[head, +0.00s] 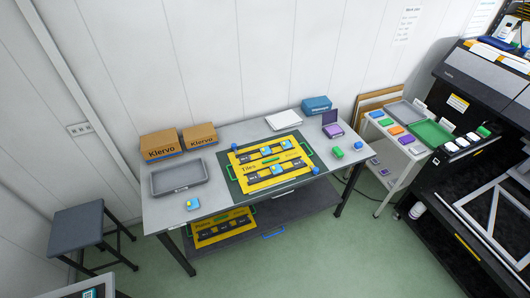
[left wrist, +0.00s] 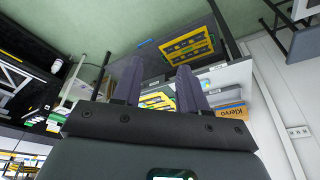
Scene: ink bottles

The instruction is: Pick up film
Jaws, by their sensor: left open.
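A yellow printed sheet marked "Tiles" (head: 268,164), with dark strips and small blue pieces on it, lies on a dark mat (head: 237,189) on the table. I cannot tell for sure whether this is the film. A similar yellow sheet (head: 222,227) lies on the table's lower shelf; it also shows in the left wrist view (left wrist: 188,47). My left gripper (left wrist: 157,70) is open, with nothing between its fingers, and away from the table. The upper sheet shows far off between its fingers. No gripper shows in the head view, and my right gripper is in neither view.
On the table (head: 158,217) are a grey tray (head: 180,177), two Klervo boxes (head: 163,144), a white stack (head: 283,119), a blue box (head: 316,104) and small green blocks (head: 338,153). A stool (head: 78,224) stands left; a white cart (head: 393,150) and a large machine (head: 470,90) stand right.

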